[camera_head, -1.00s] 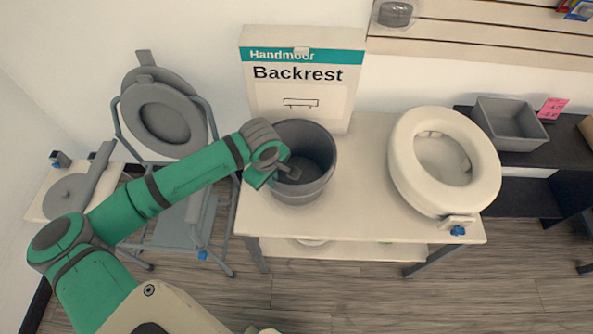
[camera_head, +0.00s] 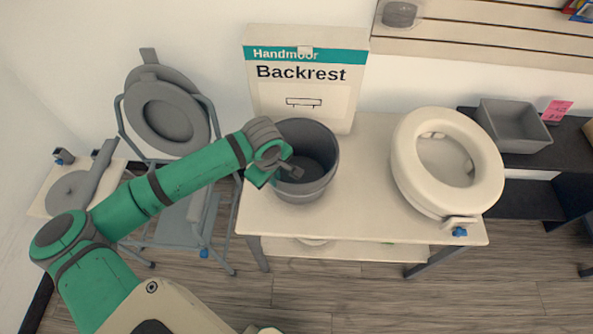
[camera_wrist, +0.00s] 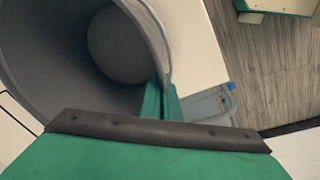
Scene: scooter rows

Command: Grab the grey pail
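The grey pail (camera_head: 318,183) stands upright on the left part of the white table, in front of the backrest box. In the wrist view the pail's inside (camera_wrist: 60,50) fills the upper left. There the rim runs down between the green fingers of my gripper (camera_wrist: 163,100), which lie close together, one on each side of the wall. It looks shut on the wall. The lower finger parts are hidden behind the dark bar.
The white table (camera_head: 365,210) also bears a cream raised toilet seat (camera_head: 405,185) at right and the Backrest box (camera_head: 300,105) behind the pail. A grey commode chair (camera_head: 170,215) stands left. A grey bin (camera_head: 515,130) sits on a dark shelf at right.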

